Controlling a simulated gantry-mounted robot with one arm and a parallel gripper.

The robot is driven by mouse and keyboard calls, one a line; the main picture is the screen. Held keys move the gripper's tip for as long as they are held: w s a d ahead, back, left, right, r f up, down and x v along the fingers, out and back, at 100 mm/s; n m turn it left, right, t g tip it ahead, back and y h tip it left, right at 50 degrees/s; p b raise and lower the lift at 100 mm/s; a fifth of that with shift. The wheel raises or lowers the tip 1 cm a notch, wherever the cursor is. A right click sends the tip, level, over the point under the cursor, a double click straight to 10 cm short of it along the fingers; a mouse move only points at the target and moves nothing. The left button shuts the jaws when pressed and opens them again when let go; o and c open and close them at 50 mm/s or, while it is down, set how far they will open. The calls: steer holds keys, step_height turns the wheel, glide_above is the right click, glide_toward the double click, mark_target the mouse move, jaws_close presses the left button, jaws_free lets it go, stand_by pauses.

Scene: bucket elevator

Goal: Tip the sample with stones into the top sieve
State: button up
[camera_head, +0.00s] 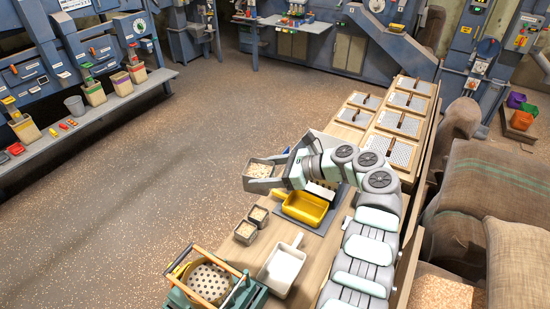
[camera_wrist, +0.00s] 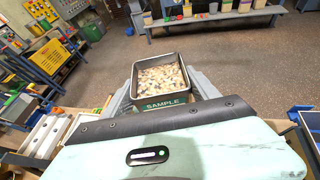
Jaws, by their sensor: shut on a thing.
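My gripper (camera_head: 280,171) is shut on a grey metal sample box (camera_head: 250,184), held in the air to the left of the worktable. In the wrist view the sample box (camera_wrist: 160,111) carries a green SAMPLE label and sits between my fingers, looking roughly level. It holds pale grains with darker bits among them. The top sieve (camera_head: 208,282), a round one with large holes, sits on a teal machine with a wooden and yellow frame at the bottom of the head view. The box is well apart from the sieve, farther back.
A yellow tray (camera_head: 303,208) lies on a dark mat below my arm. Two small grain boxes (camera_head: 258,215) (camera_head: 245,232) and a white scoop (camera_head: 282,268) stand between it and the sieve. Several flat screens (camera_head: 398,123) lie at the table's far end. Floor at left is clear.

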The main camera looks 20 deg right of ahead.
steer(key=s+a+f+n+g+y+b, duration=0.1)
steer(key=s+a+f+n+g+y, duration=0.1)
steer(key=s+a+f+n+g, duration=0.4)
steer(key=s+a+f, duration=0.2)
steer(key=a+f, duration=0.3)
steer(key=a, duration=0.3)
steer(key=shift+a+g+b, duration=0.15)
steer(key=shift+g+b, duration=0.2)
steer(key=shift+g, duration=0.05)
steer(key=h+p, duration=0.1)
steer(key=p, duration=0.6)
steer(key=shift+r+n+t+p, duration=0.3)
steer(key=shift+r+n, duration=0.1)
